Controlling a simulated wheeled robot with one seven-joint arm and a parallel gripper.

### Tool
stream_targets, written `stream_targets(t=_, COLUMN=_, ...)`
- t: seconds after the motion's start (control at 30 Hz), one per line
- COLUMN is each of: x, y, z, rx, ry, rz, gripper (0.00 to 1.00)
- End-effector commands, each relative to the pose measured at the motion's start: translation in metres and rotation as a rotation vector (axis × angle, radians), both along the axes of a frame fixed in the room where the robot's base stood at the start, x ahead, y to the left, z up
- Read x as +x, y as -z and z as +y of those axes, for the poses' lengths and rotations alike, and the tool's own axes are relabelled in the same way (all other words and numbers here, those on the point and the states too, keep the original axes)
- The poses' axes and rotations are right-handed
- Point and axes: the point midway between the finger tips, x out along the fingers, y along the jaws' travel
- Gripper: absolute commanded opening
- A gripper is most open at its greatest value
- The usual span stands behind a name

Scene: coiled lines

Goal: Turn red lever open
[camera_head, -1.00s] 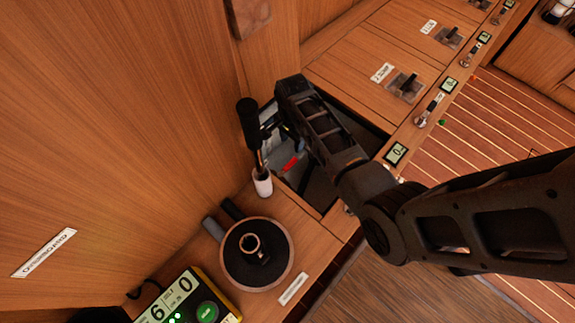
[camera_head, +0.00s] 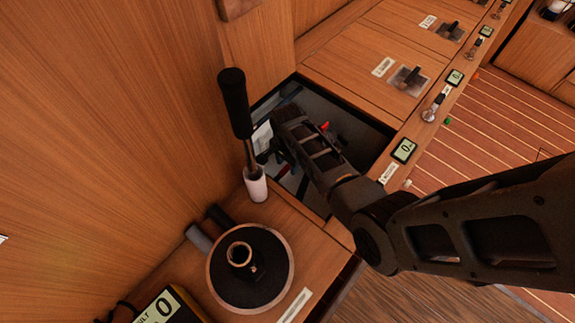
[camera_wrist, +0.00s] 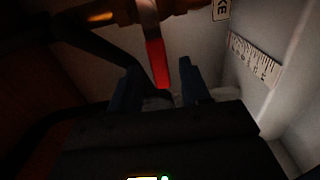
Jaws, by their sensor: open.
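In the wrist view a red lever (camera_wrist: 158,64) hangs down from a brass pipe fitting (camera_wrist: 125,14). My gripper (camera_wrist: 158,84) is open, with one dark finger on each side of the lever's lower end. I cannot tell whether a finger touches it. In the head view my arm reaches into an open locker (camera_head: 372,149), and my fingertips are hidden there. Small red patches show beside my arm; I cannot tell which belongs to the lever.
A black-handled rod (camera_head: 234,103) stands in a white holder (camera_head: 256,184) at the locker's left edge. A round winch (camera_head: 222,272) is in front. In the wrist view a black hose (camera_wrist: 105,54) and a ruler-like label (camera_wrist: 252,62) flank my gripper.

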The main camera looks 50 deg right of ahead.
Motion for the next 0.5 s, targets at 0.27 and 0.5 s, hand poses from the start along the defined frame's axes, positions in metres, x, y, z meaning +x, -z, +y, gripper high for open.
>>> stream_targets(t=0.27, x=-0.0001, y=0.0038, z=0.0000, rx=0.000, ry=0.000, rz=0.000, gripper=0.47)
stream_targets(t=0.5, x=-0.0001, y=0.0037, z=0.0000, rx=0.001, ry=0.000, rz=0.000, gripper=0.30)
